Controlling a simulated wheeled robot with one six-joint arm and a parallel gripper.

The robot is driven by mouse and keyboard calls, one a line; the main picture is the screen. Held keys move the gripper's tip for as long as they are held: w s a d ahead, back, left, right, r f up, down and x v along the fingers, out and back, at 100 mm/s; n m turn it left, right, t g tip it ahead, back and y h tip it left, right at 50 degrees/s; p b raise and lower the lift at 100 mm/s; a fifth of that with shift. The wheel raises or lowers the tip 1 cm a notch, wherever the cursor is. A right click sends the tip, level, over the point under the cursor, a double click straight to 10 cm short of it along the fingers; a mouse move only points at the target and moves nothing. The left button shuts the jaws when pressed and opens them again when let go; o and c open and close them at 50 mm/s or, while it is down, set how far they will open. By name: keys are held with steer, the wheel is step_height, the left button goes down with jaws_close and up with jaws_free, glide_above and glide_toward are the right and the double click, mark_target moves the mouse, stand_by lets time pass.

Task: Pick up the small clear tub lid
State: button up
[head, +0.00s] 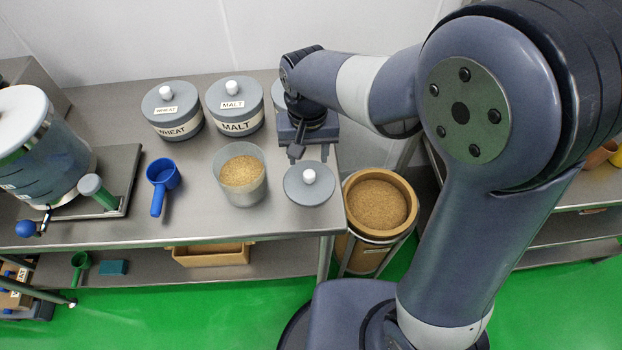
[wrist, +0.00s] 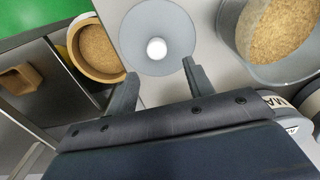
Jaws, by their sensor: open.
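The small clear tub lid (head: 309,186) is a grey, see-through disc with a white knob. It lies flat on the steel table near the front right corner, beside an open clear tub (head: 256,190) of grain. In the wrist view the lid (wrist: 157,45) is at the top middle, its knob in full view. My gripper (head: 298,152) is just behind the lid in the head view. In the wrist view its fingers (wrist: 155,78) are apart and empty, with the knob ahead of the gap between them. I cannot tell the height of the fingertips above the lid.
The clear tub also shows in the wrist view (wrist: 262,70), close to the right finger. Lidded wheat (head: 175,125) and malt (head: 238,122) tubs stand behind. A blue scoop (head: 162,178) lies left. A round grain bin (head: 405,186) stands beyond the table's right edge.

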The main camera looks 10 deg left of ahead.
mark_target(309, 173)
steer(key=f, duration=0.2)
steer(key=s+f, duration=0.1)
steer(key=f, duration=0.1)
steer(key=shift+s+d+f, duration=0.1)
steer(key=shift+d, duration=0.1)
steer(key=shift+f, duration=0.6)
steer(key=shift+c, duration=0.4)
jaws_close()
